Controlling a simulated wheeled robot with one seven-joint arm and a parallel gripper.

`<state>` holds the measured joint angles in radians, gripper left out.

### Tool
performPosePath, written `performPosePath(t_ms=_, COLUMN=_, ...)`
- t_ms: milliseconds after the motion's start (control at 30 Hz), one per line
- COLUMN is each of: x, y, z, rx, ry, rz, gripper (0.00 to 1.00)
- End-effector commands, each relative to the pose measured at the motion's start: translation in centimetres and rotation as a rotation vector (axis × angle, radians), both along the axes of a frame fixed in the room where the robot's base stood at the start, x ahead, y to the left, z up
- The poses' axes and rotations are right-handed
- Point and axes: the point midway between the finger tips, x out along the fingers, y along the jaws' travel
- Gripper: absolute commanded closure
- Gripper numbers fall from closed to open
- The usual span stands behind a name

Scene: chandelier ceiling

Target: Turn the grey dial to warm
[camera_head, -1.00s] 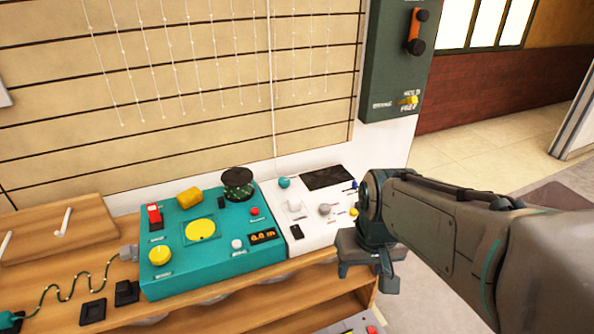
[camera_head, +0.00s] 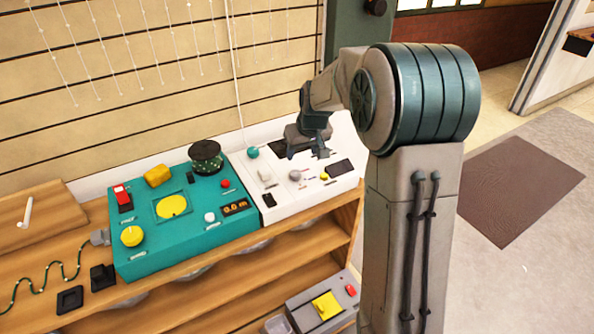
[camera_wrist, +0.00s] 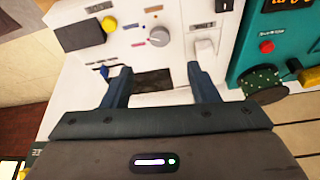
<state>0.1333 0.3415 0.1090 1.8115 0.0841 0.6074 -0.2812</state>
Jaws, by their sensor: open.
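The grey dial (camera_head: 295,175) is a round knob on the white panel (camera_head: 284,211). In the wrist view the grey dial (camera_wrist: 158,37) lies beyond my fingertips, roughly centred between them. Small coloured marks and print sit beside it, too small to read. My gripper (camera_head: 307,154) is over the back part of the white panel, just behind the dial. In the wrist view my gripper (camera_wrist: 160,70) is open, with its two dark fingers apart and nothing between them. I cannot tell how high the fingers are above the panel.
On the white panel, a yellow knob (camera_wrist: 109,24) and a white switch (camera_wrist: 203,47) flank the dial. A teal knob (camera_head: 252,152) stands at its back left. The teal box (camera_head: 190,236) with a green-black spool (camera_head: 205,158) adjoins it on the left. Wooden shelves (camera_head: 290,247) lie below.

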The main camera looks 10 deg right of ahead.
Motion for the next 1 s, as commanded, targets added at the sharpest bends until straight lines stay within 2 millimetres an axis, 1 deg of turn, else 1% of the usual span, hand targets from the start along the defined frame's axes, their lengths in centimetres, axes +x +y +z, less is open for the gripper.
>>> performPosePath(t_ms=33, x=0.3, y=0.1, z=-1.2, rx=0.000, ry=0.004, rz=0.000, gripper=0.46)
performPosePath(t_ms=300, x=2.5, y=0.5, z=-6.6, rx=0.000, ry=0.005, rz=0.000, gripper=0.46)
performPosePath(t_ms=400, x=3.2, y=0.6, z=-8.3, rx=0.000, ry=0.004, rz=0.000, gripper=0.46)
performPosePath(t_ms=500, x=3.8, y=0.7, z=-9.5, rx=0.000, ry=0.002, rz=0.000, gripper=0.46)
performPosePath(t_ms=700, x=4.3, y=0.8, z=-10.8, rx=0.000, ry=0.002, rz=0.000, gripper=0.46)
performPosePath(t_ms=1000, x=4.4, y=0.8, z=-10.9, rx=0.000, ry=0.001, rz=0.000, gripper=0.46)
